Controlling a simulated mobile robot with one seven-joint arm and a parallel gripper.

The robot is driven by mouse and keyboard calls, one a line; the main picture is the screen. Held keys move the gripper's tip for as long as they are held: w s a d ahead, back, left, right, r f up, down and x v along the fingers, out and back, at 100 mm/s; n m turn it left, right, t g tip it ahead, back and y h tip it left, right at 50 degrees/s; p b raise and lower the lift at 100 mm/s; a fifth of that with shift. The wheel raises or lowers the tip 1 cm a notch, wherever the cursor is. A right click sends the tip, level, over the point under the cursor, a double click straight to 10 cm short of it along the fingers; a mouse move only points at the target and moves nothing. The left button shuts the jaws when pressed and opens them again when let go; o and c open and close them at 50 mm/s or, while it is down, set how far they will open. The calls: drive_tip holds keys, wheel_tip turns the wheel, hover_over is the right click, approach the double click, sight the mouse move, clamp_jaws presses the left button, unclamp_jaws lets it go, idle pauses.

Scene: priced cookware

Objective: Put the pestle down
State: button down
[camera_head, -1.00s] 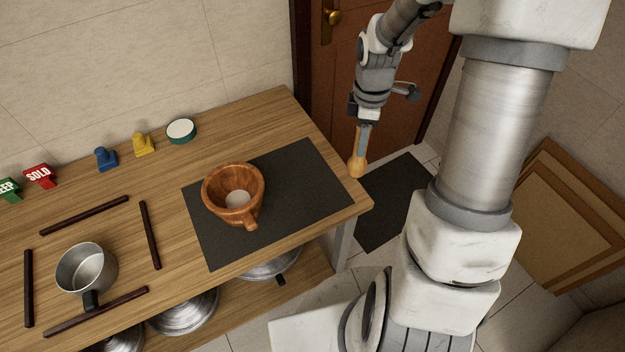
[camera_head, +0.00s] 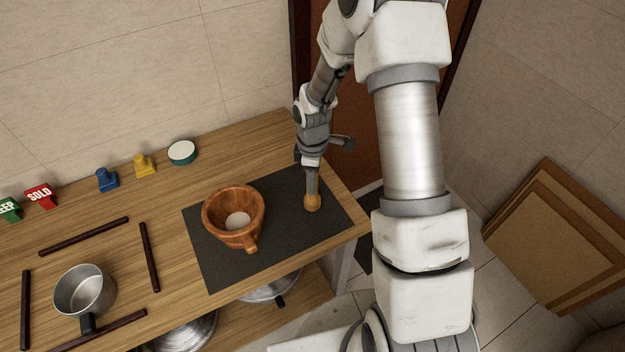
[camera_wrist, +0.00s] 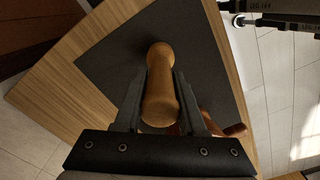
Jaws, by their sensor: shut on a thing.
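The wooden pestle (camera_wrist: 160,85) is between the fingers of my gripper (camera_wrist: 158,105) in the wrist view. In the head view my gripper (camera_head: 311,185) points down over the right part of the dark mat (camera_head: 290,230), with the pestle's rounded end (camera_head: 312,203) below the fingers. My gripper is shut on the pestle. I cannot tell whether the pestle touches the mat. The brown mortar (camera_head: 232,212) stands on the mat to the left of the pestle, with a pale round patch inside. In the wrist view the mortar is mostly hidden behind the pestle and gripper.
A metal saucepan (camera_head: 84,290) stands among dark wooden strips (camera_head: 149,257) at the left. A red SOLD sign (camera_head: 41,195), blue (camera_head: 107,180) and yellow (camera_head: 145,166) pieces and a round green-and-white item (camera_head: 182,152) line the back. Metal cookware (camera_head: 185,333) sits on the lower shelf.

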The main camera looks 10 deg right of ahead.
drive_tip(key=shift+f, duration=0.4)
drive_tip(key=shift+f, duration=0.15)
drive_tip(key=c, duration=0.5)
unclamp_jaws()
